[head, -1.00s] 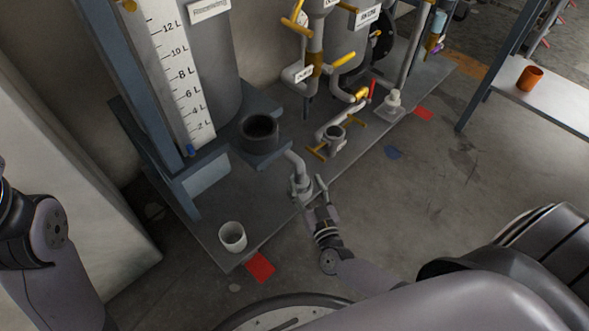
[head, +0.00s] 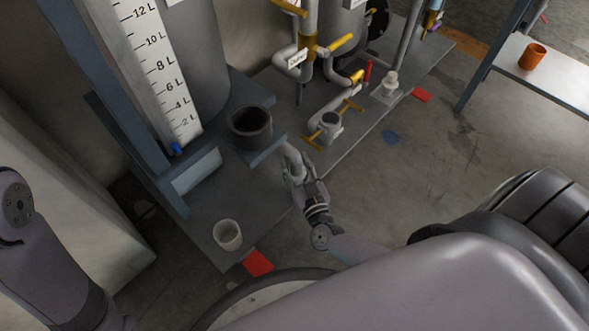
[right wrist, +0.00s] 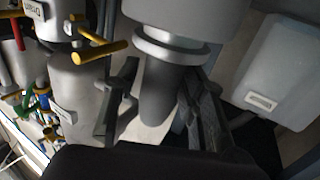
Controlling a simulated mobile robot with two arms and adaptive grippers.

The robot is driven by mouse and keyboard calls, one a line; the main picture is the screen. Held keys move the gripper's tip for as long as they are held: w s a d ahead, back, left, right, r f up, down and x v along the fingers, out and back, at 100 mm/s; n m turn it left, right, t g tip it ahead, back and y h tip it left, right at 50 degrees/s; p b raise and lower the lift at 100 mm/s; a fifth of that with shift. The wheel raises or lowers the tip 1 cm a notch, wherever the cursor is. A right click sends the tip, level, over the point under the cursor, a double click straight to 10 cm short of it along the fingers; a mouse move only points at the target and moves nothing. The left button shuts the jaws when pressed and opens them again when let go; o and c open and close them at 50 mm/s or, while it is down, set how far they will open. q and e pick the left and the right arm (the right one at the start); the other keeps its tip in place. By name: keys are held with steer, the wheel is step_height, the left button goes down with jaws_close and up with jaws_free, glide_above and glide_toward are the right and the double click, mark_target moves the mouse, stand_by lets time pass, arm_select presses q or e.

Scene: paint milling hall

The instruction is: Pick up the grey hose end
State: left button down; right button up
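The grey hose end (head: 291,156) hangs down beside the dark cup on the bench's front edge in the head view. In the right wrist view the hose end (right wrist: 164,92) is a grey cylinder below a wider pale collar. My right gripper (head: 303,182) is at its lower part. In the right wrist view my right gripper (right wrist: 161,105) is open, one finger on each side of the hose end, with a gap visible at the left finger. My left gripper is out of view; only part of my left arm shows.
A dark round cup (head: 250,128) is on a blue bracket left of the hose. A white cup (head: 227,235) stands at the platform's near corner. Pipes with yellow handles (head: 341,44) stand behind. An orange cup (head: 532,56) is on a table at right.

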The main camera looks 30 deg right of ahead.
jaws_close()
steer(key=shift+w+r, duration=0.1)
stand_by(0.5)
